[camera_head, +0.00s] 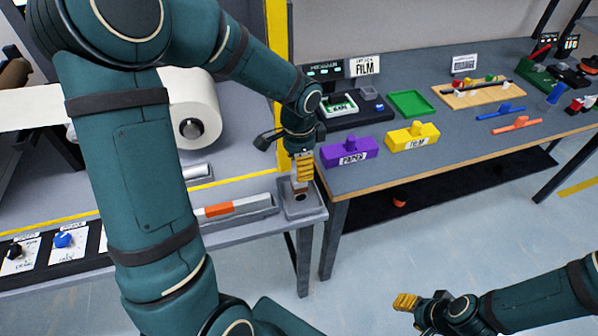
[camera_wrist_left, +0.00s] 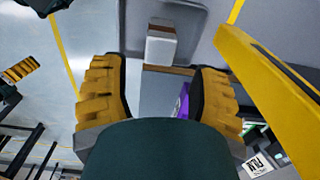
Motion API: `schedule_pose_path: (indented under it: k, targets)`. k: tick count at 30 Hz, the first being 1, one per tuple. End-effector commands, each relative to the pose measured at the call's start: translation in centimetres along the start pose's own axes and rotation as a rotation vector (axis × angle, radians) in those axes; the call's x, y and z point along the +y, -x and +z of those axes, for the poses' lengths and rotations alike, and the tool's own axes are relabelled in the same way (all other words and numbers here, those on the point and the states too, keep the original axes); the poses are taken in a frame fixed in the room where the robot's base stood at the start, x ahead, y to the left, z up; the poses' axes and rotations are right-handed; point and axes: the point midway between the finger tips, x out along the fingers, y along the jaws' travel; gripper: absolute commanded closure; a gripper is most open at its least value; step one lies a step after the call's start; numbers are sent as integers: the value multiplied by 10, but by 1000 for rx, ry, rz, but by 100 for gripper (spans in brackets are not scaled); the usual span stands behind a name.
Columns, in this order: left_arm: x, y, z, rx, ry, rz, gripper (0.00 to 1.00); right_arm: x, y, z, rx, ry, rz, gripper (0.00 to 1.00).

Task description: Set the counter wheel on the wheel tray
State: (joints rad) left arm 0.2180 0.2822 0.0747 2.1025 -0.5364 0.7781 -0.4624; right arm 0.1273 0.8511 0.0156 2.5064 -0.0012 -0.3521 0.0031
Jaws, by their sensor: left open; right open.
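The small grey tray (camera_head: 318,212), which looks like the wheel tray, sits at the right end of the low conveyor. It also shows at the top of the left wrist view (camera_wrist_left: 192,18). A pale block (camera_wrist_left: 161,45) with brown parts stands in it; I cannot tell whether this is the counter wheel, and no wheel shows clearly elsewhere. My left gripper (camera_head: 303,172) is open just above the tray. In the left wrist view its fingers (camera_wrist_left: 157,88) are apart with nothing gripped. My right gripper (camera_head: 405,302) hangs open over the floor at the lower right.
An orange-and-white bar (camera_head: 232,208) lies in the channel left of the tray. A yellow post (camera_head: 278,45) stands behind my left arm. The neighbouring table holds a purple PAPER block (camera_head: 349,152), a yellow block (camera_head: 412,138) and a green tray (camera_head: 412,104).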

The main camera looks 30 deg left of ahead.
Motion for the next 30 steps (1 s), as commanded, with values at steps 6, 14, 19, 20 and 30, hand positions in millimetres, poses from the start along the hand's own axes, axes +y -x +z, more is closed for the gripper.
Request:
schedule_pose_path:
  k: [6,14,19,20,30]
  targets:
    - [0,34,0,1,-1,-2,39,-3,9,1,-4,-1,0,53]
    - [0,42,0,0,-1,1,39,-4,10,1,-6,-1,0,53]
    - [0,41,0,0,-1,1,39,-4,10,1,-6,-1,0,53]
    - [0,41,0,0,-1,1,39,-4,10,1,-6,-1,0,53]
    - [0,41,0,0,-1,1,39,-4,10,1,-6,-1,0,53]
